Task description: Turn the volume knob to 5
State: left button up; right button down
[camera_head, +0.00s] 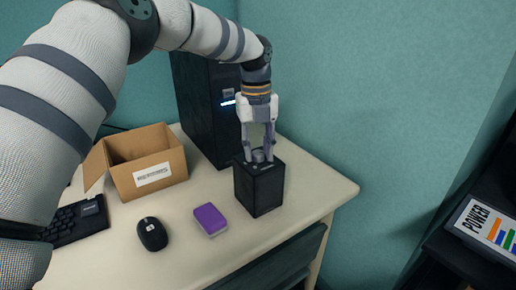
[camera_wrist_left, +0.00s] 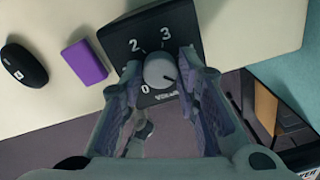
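The volume knob (camera_wrist_left: 159,70) is a round grey knob on top of a black box (camera_head: 259,190), which stands near the table's right edge. In the left wrist view, the printed numbers 0, 2 and 3 show around it. A dark mark on the knob points to the lower right; any number there is hidden by a finger. My left gripper (camera_head: 259,154) points down with one finger on each side of the knob. The fingers are apart, with slight gaps seeming to show beside the knob. It also shows in the left wrist view (camera_wrist_left: 160,73). My right gripper is not in view.
A purple block (camera_head: 210,219) and a black mouse (camera_head: 152,234) lie left of the box. An open cardboard box (camera_head: 158,175), a keyboard (camera_head: 75,223) and a black computer tower (camera_head: 205,105) stand farther left and behind. A POWER sign (camera_head: 487,226) is at the far right.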

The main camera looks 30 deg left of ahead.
aim_at(257, 153)
pick_arm(q)
jog(key=shift+o, duration=0.8)
notch_tip(257, 153, up, 12)
jog(key=shift+s, duration=0.15)
jog(key=shift+a, duration=0.1)
